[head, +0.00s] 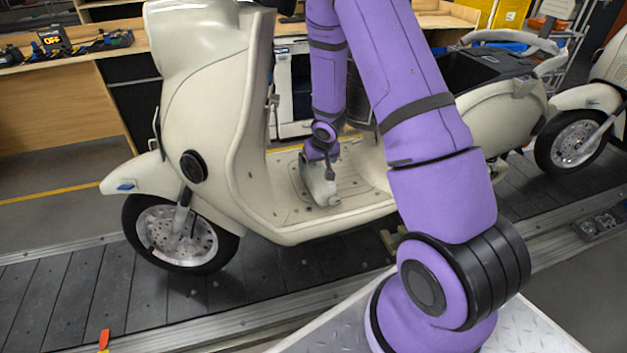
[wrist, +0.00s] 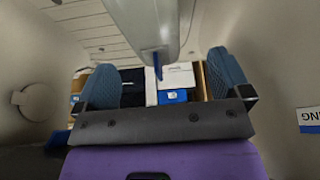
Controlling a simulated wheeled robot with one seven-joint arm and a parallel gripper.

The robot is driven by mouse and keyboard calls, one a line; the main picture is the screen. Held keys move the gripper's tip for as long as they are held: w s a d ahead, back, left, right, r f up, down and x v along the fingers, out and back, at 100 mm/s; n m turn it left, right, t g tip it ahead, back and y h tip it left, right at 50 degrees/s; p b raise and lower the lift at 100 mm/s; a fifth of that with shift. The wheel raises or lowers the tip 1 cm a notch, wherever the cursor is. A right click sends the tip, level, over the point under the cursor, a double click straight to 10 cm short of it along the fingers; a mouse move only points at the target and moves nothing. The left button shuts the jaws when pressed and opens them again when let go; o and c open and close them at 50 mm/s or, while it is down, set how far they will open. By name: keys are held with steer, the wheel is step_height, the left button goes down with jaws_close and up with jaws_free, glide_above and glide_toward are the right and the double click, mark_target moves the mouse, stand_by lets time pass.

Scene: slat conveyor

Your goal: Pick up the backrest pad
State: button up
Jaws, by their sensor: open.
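I cannot make out a backrest pad for certain in either view. My gripper (wrist: 162,62) shows in the wrist view with its two blue ribbed fingers wide apart and nothing clearly held between them. In the head view, my purple arm reaches across the cream scooter (head: 215,110) and bends down behind its front shield, with its end over the footboard (head: 275,190). The fingertips are not clear there. A dark, box-like area (head: 480,68) lies at the scooter's seat, partly hidden by my arm, with a pale curved rail (head: 515,40) around its rear.
The scooter stands on a dark slat conveyor (head: 80,300). A second scooter (head: 590,105) stands behind it at right. A wooden workbench (head: 50,100) with tools is at back left. In the wrist view, pale curved walls flank both sides and a pale part (wrist: 145,25) hangs ahead.

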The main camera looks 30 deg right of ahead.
mark_target(318, 171)
steer(key=x, duration=0.2)
steer(key=shift+w+f, duration=0.1)
steer(key=shift+f, duration=0.3)
steer(key=shift+s+d+x, duration=0.1)
steer(key=shift+d+x, duration=0.05)
steer(key=shift+x, duration=0.55)
steer(key=shift+s+d+x, duration=0.1)
steer(key=shift+d+x, duration=0.05)
steer(key=shift+x, duration=0.55)
steer(key=shift+s+d+x, duration=0.1)
steer(key=shift+d+x, duration=0.05)
steer(key=shift+x, duration=0.55)
steer(key=shift+w+f, duration=0.3)
steer(key=shift+f, duration=0.3)
steer(key=c, duration=1.2)
steer(key=shift+r, duration=0.2)
